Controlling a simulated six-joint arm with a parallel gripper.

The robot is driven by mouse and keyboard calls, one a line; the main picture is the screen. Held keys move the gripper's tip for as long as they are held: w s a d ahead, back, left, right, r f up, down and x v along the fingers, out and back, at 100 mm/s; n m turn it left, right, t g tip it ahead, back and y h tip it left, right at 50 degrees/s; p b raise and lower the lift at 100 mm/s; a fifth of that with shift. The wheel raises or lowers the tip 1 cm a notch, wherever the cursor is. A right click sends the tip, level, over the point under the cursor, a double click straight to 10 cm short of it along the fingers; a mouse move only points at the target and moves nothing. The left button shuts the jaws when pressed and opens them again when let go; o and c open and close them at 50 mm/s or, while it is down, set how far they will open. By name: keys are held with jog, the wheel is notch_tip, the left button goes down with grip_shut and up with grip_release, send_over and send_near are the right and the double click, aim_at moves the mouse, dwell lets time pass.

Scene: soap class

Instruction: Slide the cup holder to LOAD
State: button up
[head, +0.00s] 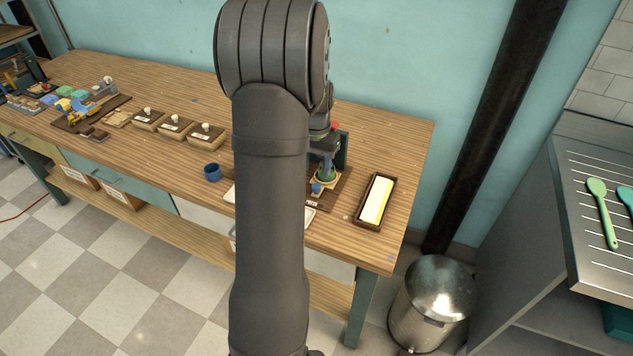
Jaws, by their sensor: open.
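A small press-like station (343,150) stands on a brown board (341,192) near the right end of the table. It has a dark green upright and a red part at its top. A round green piece (327,180) and a small blue piece (317,189) sit low at its front; I cannot tell which part is the cup holder, and no LOAD label is readable. My gripper (324,147) is just above the green piece, partly behind my arm. It is open, its fingers hard to make out, and contact cannot be told.
My arm hides the table's middle. A blue cup (212,172) stands left of it. A dark tray with a pale yellow block (375,199) lies right of the station. A white tray (297,219) is partly hidden. Several wooden boxes with knobs (174,124) stand farther left.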

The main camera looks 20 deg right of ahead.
notch_tip(320, 180, down, 7)
jog(key=shift+r, duration=0.15)
grip_shut()
